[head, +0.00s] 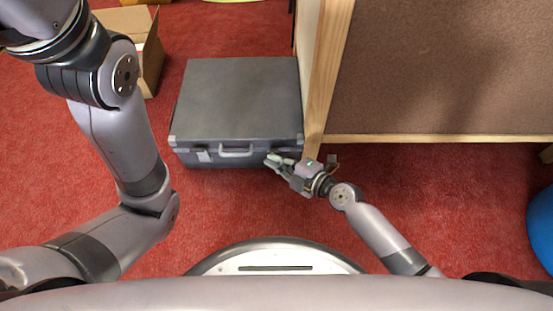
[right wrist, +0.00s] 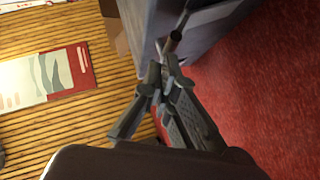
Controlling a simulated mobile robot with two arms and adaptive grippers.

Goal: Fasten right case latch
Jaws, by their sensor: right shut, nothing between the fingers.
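A closed grey case (head: 237,97) stands on the red floor, its front with the handle (head: 236,152) facing me. A light latch (head: 204,156) shows left of the handle and lies against the front. My right gripper (head: 271,160) is shut and empty at the right part of the case front, where it covers the right latch area. In the right wrist view, the shut fingertips (right wrist: 164,72) are just short of a small dark rod-like piece (right wrist: 174,40) by the case wall (right wrist: 205,28). I cannot tell whether they touch it, or how the right latch stands. My left gripper is out of view.
A wooden post (head: 327,75) and brown panel (head: 440,70) stand close to the right of the case. An open cardboard box (head: 150,62) is at the back left. A blue round object (head: 543,228) is at the far right. Red carpet in front is mostly clear.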

